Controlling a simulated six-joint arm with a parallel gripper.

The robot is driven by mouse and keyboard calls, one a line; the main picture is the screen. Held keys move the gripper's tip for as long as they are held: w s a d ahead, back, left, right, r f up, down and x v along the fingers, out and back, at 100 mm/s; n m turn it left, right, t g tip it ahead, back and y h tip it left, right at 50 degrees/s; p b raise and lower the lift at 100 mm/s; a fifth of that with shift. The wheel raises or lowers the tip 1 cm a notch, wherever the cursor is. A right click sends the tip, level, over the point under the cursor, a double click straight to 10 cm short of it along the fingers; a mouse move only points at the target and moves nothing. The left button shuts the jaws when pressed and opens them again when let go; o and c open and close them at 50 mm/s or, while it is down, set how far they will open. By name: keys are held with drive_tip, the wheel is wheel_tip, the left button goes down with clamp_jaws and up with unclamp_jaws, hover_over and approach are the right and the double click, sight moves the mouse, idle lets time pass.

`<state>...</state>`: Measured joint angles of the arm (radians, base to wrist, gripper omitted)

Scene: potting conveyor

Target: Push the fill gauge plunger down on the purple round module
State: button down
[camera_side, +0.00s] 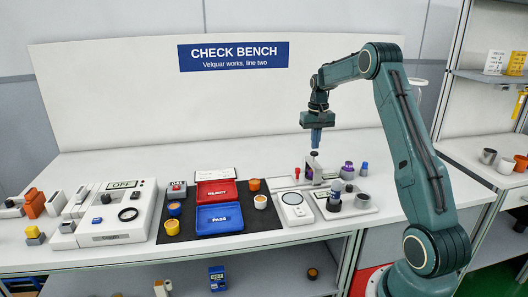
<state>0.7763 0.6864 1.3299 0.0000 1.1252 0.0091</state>
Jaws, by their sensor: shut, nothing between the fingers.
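My gripper (316,140) points straight down with its blue fingers shut and empty. It is just above the fill gauge (318,167), a small pale upright stand on the right part of the bench. The gauge's grey plunger top (314,153) shows right under the fingertips; I cannot tell whether they touch. A purple piece (309,173), which looks like the purple round module, is at the stand's left side, partly hidden by it. Another purple round piece with a grey top (347,170) stands to the right of the gauge.
A blue-topped piece (364,168) stands right of the gauge. In front are a pale device with a round dial (295,208) and a dark cylinder on a plate (335,200). Red (216,193) and blue (219,217) trays lie on a dark mat to the left.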

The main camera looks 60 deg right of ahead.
sight(314, 153)
drive_tip(key=shift+f, duration=1.55)
idle(1.2)
drive_tip(key=shift+r, duration=4.1)
